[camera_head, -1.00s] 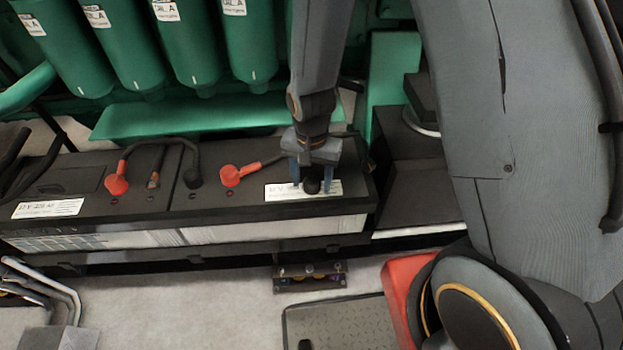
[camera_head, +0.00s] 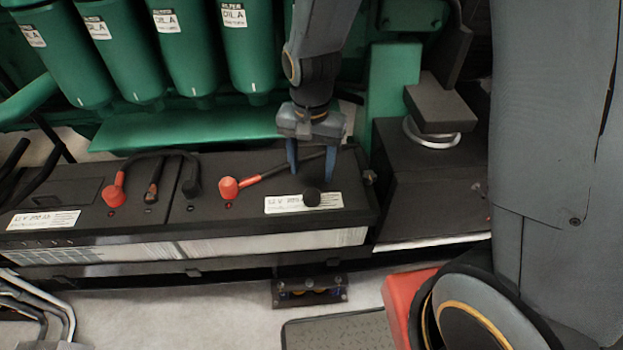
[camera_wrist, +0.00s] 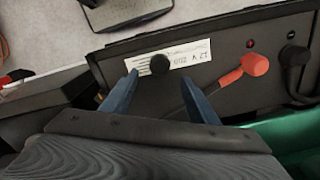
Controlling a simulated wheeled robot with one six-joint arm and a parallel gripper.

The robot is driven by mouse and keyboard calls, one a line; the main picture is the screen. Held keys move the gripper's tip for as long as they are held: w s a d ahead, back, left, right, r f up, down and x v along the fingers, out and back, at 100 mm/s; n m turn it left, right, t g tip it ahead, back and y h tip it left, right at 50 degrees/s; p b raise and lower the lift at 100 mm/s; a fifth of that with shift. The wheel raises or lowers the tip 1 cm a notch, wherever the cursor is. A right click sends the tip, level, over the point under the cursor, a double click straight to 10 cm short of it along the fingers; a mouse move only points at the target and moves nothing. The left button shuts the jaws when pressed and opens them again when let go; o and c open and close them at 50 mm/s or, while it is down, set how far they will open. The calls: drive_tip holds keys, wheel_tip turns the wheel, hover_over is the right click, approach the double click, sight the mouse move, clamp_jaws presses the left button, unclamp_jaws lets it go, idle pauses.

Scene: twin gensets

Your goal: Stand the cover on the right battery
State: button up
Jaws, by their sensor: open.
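The cover, a small black round-topped piece (camera_head: 312,197), is on top of the right battery (camera_head: 245,211) and partly hides its white label. It looks upright, though its base is hard to see. It also shows in the wrist view (camera_wrist: 160,64) against the label. My gripper (camera_head: 312,179) is open and empty, with its blue fingers pointing down above and behind the cover. In the wrist view its two fingertips (camera_wrist: 159,78) are spread, with the cover between and beyond them. I see no contact between fingers and cover.
A red terminal boot (camera_head: 229,187) with a cable is left of the cover, its cable passing behind my gripper. The left battery (camera_head: 80,196) carries more terminals. Green cylinders (camera_head: 247,40) rise behind. A black box (camera_head: 425,195) stands to the right.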

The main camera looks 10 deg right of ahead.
drive_tip(key=s+d+r+n, duration=0.2)
drive_tip(key=s+d+r, duration=0.1)
drive_tip(key=d, duration=0.3)
drive_tip(key=s+d+r+n, duration=0.2)
drive_tip(key=s+d+r, duration=0.1)
drive_tip(key=d, duration=0.4)
drive_tip(key=shift+s+r+n+t, duration=0.3)
drive_tip(key=shift+s+r+n, duration=0.1)
drive_tip(key=shift+s, duration=0.4)
